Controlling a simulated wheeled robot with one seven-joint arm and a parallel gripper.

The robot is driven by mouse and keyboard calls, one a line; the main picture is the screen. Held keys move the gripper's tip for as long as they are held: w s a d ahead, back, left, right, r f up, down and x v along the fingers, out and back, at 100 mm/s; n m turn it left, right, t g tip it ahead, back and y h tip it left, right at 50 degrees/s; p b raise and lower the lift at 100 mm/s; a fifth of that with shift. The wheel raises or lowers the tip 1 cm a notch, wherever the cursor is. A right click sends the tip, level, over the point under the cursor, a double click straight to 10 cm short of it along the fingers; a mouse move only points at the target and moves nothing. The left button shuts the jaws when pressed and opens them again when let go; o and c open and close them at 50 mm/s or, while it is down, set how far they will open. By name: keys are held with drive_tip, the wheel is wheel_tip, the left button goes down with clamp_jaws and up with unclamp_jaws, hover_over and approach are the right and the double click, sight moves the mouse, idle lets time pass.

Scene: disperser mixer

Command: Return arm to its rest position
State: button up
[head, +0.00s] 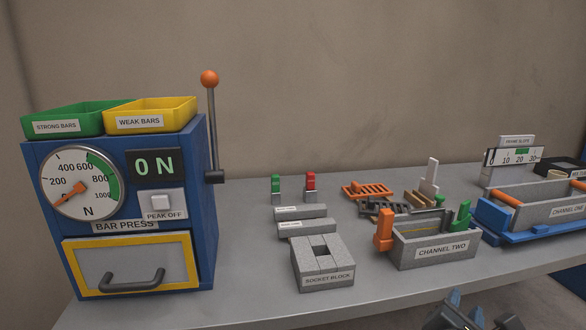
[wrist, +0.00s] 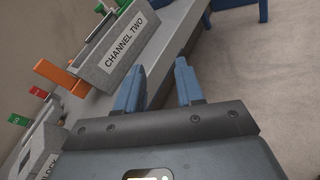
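My gripper (wrist: 160,70) shows in the wrist view with its two blue fingers apart and nothing between them. It is in free space in front of the bench, near the grey CHANNEL TWO block (wrist: 127,50). In the head view my gripper (head: 470,316) is at the bottom edge, below and right of the CHANNEL TWO block (head: 434,246), and is partly cut off. The fingers touch nothing that I can see.
A socket block (head: 322,270) stands mid-bench, and the blue-based CHANNEL ONE fixture (head: 545,214) is at right. The space in front of the bench looks clear.

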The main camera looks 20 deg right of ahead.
drive_tip(key=s+a+f+m+t+y, duration=0.2)
drive_tip(key=s+a+f+t+y, duration=0.25)
drive_tip(key=a, duration=0.55)
drive_tip(key=s+a+f+m+t+y, duration=0.1)
drive_tip(key=s+a+m+y, duration=0.6)
drive_tip(key=s+a, duration=0.6)
drive_tip(key=s+m, duration=0.1)
drive_tip(key=m, duration=0.1)
drive_tip(key=shift+m+y, duration=0.3)
drive_tip(key=shift+y, duration=0.05)
drive_tip(key=shift+o, duration=0.3)
drive_tip(key=s+r+m+t+y, duration=0.1)
drive_tip(key=s+r+m+y, duration=0.1)
drive_tip(key=s+r+m, duration=0.4)
drive_tip(key=shift+s+a+m+t, duration=0.35)
drive_tip(key=shift+s+m, duration=0.15)
drive_tip(key=shift+s, duration=0.35)
drive_tip(key=shift+o, duration=0.2)
drive_tip(key=shift+s+r, duration=0.15)
drive_tip(key=shift+r, duration=0.1)
